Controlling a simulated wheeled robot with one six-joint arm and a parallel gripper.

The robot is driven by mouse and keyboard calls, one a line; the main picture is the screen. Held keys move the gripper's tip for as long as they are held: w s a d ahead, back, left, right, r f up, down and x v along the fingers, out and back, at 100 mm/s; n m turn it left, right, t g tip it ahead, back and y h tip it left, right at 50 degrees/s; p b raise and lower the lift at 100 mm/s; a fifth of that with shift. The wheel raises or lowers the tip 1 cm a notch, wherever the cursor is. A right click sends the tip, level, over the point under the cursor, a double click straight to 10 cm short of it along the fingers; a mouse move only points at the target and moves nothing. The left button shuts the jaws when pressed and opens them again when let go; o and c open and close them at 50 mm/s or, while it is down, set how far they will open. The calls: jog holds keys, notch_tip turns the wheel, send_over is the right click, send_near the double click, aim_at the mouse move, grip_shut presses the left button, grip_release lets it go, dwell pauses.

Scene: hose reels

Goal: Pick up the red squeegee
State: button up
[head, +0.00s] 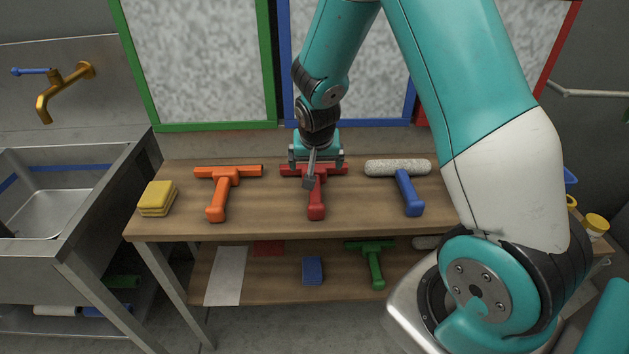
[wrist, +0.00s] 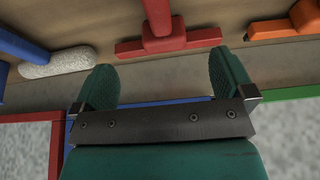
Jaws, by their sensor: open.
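The red squeegee (head: 316,205) lies on the wooden table top, its handle toward the front edge and its crosspiece toward the back. My gripper (head: 315,165) is over the back of the table at the squeegee's crosspiece and partly hides it in the head view. In the wrist view my gripper (wrist: 168,85) is open, with two green fingers set apart and nothing between them. The red squeegee (wrist: 168,42) shows just beyond the fingertips there, its crosspiece across the gap and its handle running up out of the picture. I see no contact.
An orange squeegee (head: 222,187) and yellow sponges (head: 157,198) lie to the left. A roller with a blue handle (head: 408,192) lies to the right. A lower shelf holds a green squeegee (head: 374,262) and a blue sponge (head: 312,270). A sink (head: 60,205) stands at left.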

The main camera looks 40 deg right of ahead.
jog(key=p+x, duration=0.1)
jog(key=x, duration=0.8)
jog(key=shift+w+d+f+p, duration=0.1)
jog(key=shift+w+f+p, duration=0.1)
jog(key=shift+w+p, duration=0.1)
jog(key=c, duration=1)
